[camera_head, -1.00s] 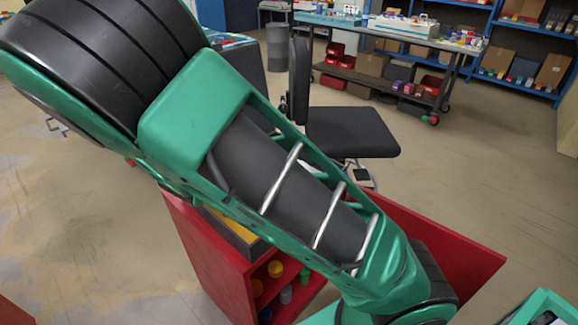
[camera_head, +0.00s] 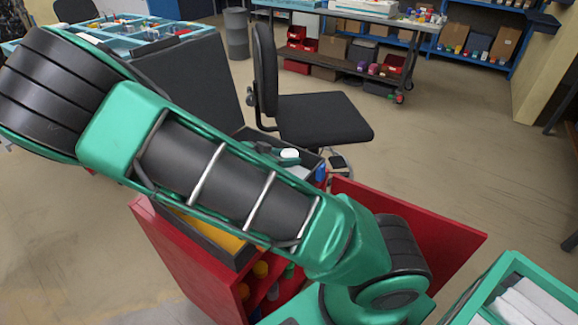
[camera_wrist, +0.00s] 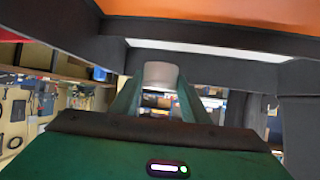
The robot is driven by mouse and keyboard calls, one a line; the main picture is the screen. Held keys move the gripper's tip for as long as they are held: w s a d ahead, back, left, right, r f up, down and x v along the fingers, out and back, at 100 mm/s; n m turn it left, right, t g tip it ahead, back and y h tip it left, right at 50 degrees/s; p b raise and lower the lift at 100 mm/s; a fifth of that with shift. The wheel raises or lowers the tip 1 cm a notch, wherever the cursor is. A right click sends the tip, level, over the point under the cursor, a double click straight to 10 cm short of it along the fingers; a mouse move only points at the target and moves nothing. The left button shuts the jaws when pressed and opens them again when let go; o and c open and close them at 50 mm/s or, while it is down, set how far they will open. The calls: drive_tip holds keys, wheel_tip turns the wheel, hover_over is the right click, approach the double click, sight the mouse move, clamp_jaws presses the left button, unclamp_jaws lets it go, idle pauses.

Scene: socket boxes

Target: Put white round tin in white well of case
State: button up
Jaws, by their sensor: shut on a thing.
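The white round tin (camera_wrist: 161,75) is held between the green fingers of my gripper (camera_wrist: 159,92) in the wrist view. In the head view a small white round top (camera_head: 289,153), likely the tin, shows behind my arm, above the case. The case (camera_head: 222,242) has dark walls and stands on the red cabinet. Its yellow-orange well (camera_head: 215,230) is partly covered by my arm, and a whitish patch, likely the white well (camera_head: 299,171), shows just below the tin. The wrist view shows an orange surface (camera_wrist: 215,8) and a white strip (camera_wrist: 205,50) between dark walls. The tin's height above the well is unclear.
The red cabinet (camera_head: 185,265) has open shelves with small coloured items. A black chair (camera_head: 320,118) stands close behind it. A green-edged box (camera_head: 510,290) with white contents is at lower right. Open floor lies to the right.

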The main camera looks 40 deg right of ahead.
drive_tip(key=shift+d+f, duration=0.4)
drive_tip(key=shift+d, duration=0.2)
drive_tip(key=shift+f, duration=1.95)
drive_tip(key=o, duration=1.1)
drive_tip(key=shift+a, duration=0.1)
drive_tip(key=v, duration=1.2)
drive_tip(key=shift+w, duration=0.1)
